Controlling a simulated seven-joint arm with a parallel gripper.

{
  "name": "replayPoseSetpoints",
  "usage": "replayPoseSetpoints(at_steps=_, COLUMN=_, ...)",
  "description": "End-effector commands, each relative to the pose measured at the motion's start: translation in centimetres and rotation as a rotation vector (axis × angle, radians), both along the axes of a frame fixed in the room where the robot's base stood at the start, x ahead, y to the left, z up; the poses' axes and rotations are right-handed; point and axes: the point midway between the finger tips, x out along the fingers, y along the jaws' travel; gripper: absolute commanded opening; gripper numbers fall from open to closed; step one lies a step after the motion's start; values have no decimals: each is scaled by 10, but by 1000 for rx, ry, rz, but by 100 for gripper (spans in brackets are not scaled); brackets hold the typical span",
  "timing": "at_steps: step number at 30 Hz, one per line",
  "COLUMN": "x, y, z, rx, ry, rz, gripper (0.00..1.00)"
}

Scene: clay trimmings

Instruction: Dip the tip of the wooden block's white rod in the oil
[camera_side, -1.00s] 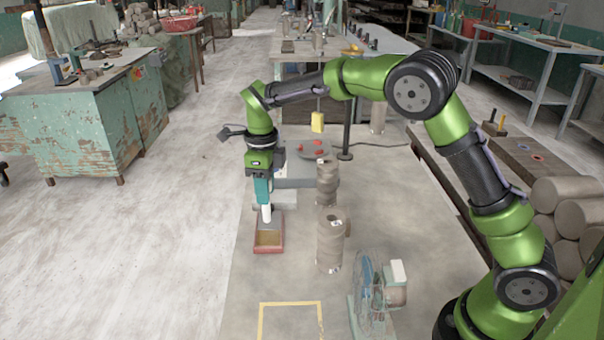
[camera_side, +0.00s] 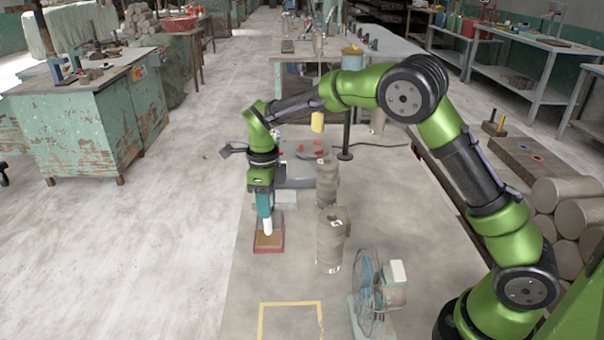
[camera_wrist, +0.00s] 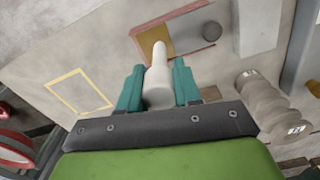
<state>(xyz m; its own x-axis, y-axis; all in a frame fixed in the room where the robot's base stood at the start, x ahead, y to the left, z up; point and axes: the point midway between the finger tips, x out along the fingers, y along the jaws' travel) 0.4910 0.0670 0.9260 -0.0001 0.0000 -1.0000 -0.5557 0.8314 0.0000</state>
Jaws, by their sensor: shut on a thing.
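My gripper (camera_side: 265,212) points down over a shallow red-rimmed tray (camera_side: 280,249). Its teal fingers are shut on a white rod (camera_side: 268,228), which also shows between the fingertips (camera_wrist: 158,82) in the wrist view. The rod is upright, with its narrower tip lowest, over the yellow-brown part (camera_wrist: 157,38) of the tray. I cannot tell whether the tip touches the surface there. A wooden block (camera_side: 494,128) with upright pegs, one of them yellow, stands at the right.
Ribbed clay columns (camera_side: 330,242) stand close to the right of the tray. A fan (camera_side: 368,292) stands in front of them. A yellow square outline (camera_side: 290,304) marks clear surface nearer the camera. A grey stand with red pieces (camera_side: 318,150) is behind.

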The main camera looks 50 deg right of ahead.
Motion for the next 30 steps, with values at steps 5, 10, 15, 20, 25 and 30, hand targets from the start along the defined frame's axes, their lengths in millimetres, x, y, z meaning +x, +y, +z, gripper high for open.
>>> replayPoseSetpoints(at_steps=5, x=0, y=0, z=0, rx=1, ry=-1, rz=0, gripper=3)
replayPoseSetpoints(at_steps=10, x=0, y=0, z=-1, rx=0, ry=0, rz=0, gripper=3)
replayPoseSetpoints(at_steps=15, x=0, y=0, z=-3, rx=0, ry=0, rz=0, gripper=3)
replayPoseSetpoints(at_steps=20, x=0, y=0, z=-5, rx=0, ry=0, rz=0, gripper=3)
replayPoseSetpoints(at_steps=25, x=0, y=0, z=-7, rx=0, ry=0, rz=0, gripper=3)
replayPoseSetpoints(at_steps=30, x=0, y=0, z=-9, rx=0, ry=0, rz=0, gripper=3)
